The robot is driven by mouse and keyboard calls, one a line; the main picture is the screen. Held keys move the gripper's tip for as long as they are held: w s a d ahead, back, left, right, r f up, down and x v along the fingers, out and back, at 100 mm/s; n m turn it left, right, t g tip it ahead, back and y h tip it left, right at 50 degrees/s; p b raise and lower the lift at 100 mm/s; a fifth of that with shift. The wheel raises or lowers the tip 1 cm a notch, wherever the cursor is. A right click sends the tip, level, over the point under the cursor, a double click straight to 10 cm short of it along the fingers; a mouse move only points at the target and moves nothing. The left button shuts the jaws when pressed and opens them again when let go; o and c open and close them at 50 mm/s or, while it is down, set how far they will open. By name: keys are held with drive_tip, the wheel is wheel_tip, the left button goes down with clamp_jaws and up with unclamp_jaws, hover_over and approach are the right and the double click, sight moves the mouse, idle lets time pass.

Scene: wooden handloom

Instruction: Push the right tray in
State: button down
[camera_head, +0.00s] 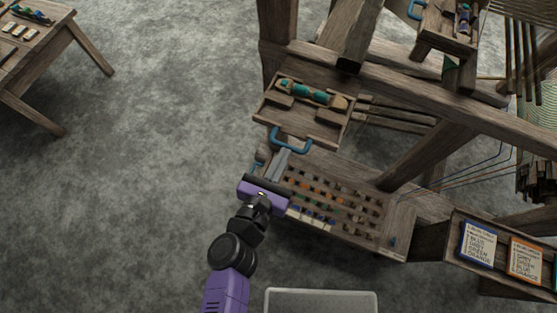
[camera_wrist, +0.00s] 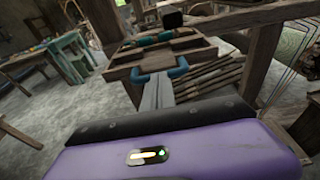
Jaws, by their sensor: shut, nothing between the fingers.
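The right tray (camera_head: 315,120) is a wooden drawer sticking out from the loom frame, with a blue handle (camera_head: 291,141) on its front edge. It holds a teal spool and wooden pieces. My gripper (camera_head: 280,160) is shut and empty, its fingers pointing at the handle. In the wrist view the tray (camera_wrist: 192,52) is ahead, and the tips of my gripper (camera_wrist: 158,82) overlap the middle of the blue handle (camera_wrist: 160,73). I cannot tell whether they touch it. A second tray (camera_head: 447,32) with a blue handle is at the top right.
A wooden board of small pegs (camera_head: 335,205) lies just below the tray, close to my gripper. A box with labelled cards (camera_head: 478,243) is at the right. A pale grey bin (camera_head: 320,301) is at the bottom. A side table (camera_head: 42,62) stands far left; the floor between is clear.

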sight(295, 135)
drive_tip(key=x, duration=0.2)
drive_tip(key=r+b+x, duration=0.1)
drive_tip(key=x, duration=0.2)
drive_tip(key=b+x, duration=0.1)
drive_tip(key=x, duration=0.1)
drive_tip(key=shift+w+d+r, duration=0.15)
drive_tip(key=shift+w, duration=0.3)
drive_tip(key=shift+w+r, duration=0.1)
drive_tip(key=shift+r, duration=0.05)
drive_tip(key=shift+r, duration=0.1)
